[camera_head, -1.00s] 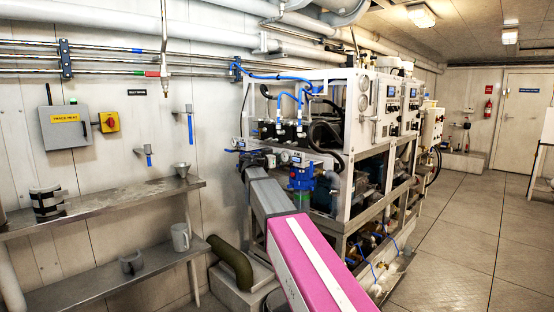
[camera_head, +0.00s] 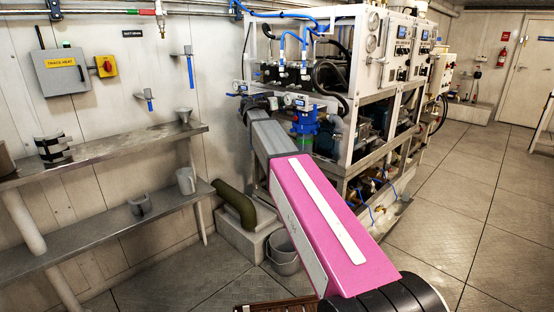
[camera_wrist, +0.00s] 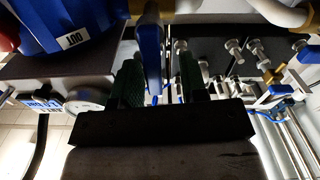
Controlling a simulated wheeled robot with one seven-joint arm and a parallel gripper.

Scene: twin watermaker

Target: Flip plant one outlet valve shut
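A blue valve lever (camera_wrist: 150,50) stands between the two green finger pads of my gripper (camera_wrist: 160,76) in the wrist view. The fingers are apart, with a visible gap between the lever and the right finger. I cannot tell whether the left finger touches it. A blue housing labelled OUT (camera_wrist: 75,38) is at upper left, with a round gauge (camera_wrist: 87,98) below it. In the head view the blue lever (camera_head: 240,87) is small, at the left end of the machine frame, and my arm reaches to it. My fingers are too small to make out there.
The white-framed machine (camera_head: 345,70) with hoses and panels stands right of the arm. A blue pump-like unit (camera_head: 304,122) sits close beside it. Steel shelves (camera_head: 100,150) line the left wall. A bucket (camera_head: 283,252) stands on the floor below. The floor at right is clear.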

